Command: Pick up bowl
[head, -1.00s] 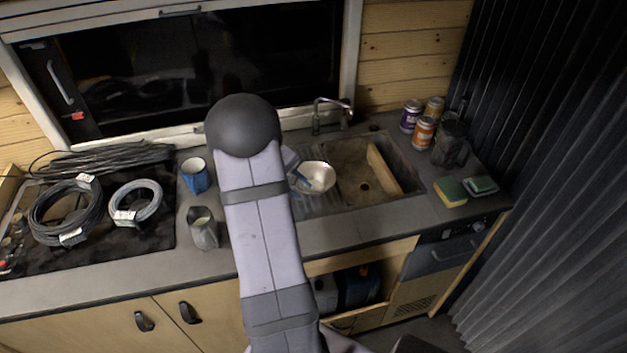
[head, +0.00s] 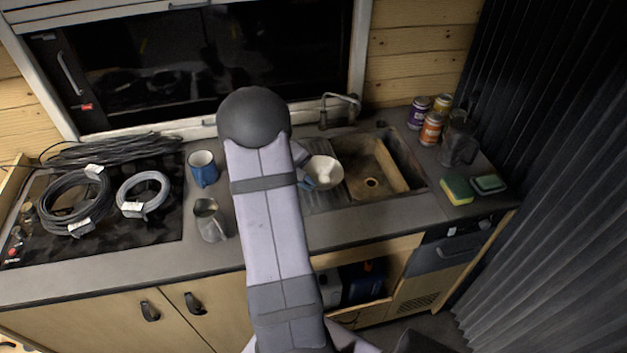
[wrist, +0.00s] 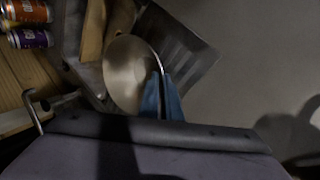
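The bowl (head: 325,171) is white and round. In the head view it is at the drainboard, by the left edge of the sink basin; I cannot tell if it is lifted. My gripper (head: 309,184) is at its left side, partly hidden behind my arm. In the wrist view the bowl (wrist: 127,72) is in the middle, and the blue fingers of my gripper (wrist: 163,85) stand close together with the bowl's rim between them. The gripper looks shut on the rim.
The sink basin (head: 382,160) is to the right, with a faucet (head: 340,98) behind. A blue mug (head: 203,172) and metal pitcher (head: 210,219) stand left of my arm. Cans (head: 431,129), a dark jug (head: 459,146) and a sponge (head: 457,190) are at the right.

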